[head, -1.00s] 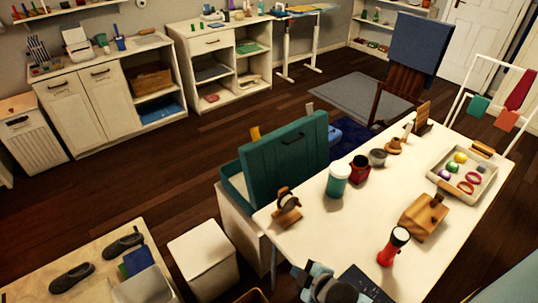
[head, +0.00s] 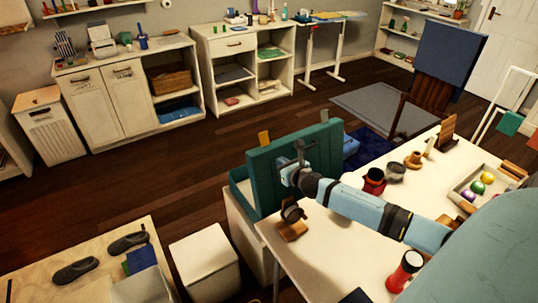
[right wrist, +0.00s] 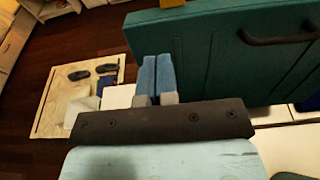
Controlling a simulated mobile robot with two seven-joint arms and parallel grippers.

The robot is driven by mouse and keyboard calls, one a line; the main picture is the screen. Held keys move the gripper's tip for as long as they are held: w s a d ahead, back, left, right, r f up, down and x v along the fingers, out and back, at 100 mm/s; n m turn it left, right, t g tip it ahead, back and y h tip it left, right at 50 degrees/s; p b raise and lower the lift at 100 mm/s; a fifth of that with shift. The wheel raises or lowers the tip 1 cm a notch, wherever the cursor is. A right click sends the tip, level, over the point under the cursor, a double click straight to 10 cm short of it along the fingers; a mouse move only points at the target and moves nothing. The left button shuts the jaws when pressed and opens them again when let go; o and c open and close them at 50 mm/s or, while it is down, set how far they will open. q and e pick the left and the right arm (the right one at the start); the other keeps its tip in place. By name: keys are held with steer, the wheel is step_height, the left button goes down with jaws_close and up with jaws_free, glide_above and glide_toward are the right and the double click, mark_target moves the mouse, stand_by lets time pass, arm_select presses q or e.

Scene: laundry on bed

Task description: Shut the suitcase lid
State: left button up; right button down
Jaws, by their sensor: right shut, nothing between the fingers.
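The teal suitcase has its lid (head: 265,178) standing up, open, above the pale-lined base (head: 240,188), which sits on a white stand to the left of the table. The lid's side with the dark handle faces the table. My right gripper (head: 300,160) is in front of that face and hides part of it. In the right wrist view its blue fingers (right wrist: 157,78) are shut and empty, near the left edge of the lid (right wrist: 205,45). The dark handle (right wrist: 275,38) is to their right. I cannot tell whether they touch the lid. My left gripper is not in view.
The white table (head: 335,255) holds a watch on a wooden stand (head: 291,222), a red jar (head: 373,182), a red flashlight (head: 405,270) and a tray of small items (head: 462,195). A white box (head: 205,260) stands left of the table.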

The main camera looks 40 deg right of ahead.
mark_target(266, 152)
steer(key=x, duration=0.8)
steer(key=shift+w+d+f, duration=0.1)
steer(key=shift+w+f, duration=0.05)
steer(key=shift+w, duration=0.05)
steer(key=shift+w, duration=0.1)
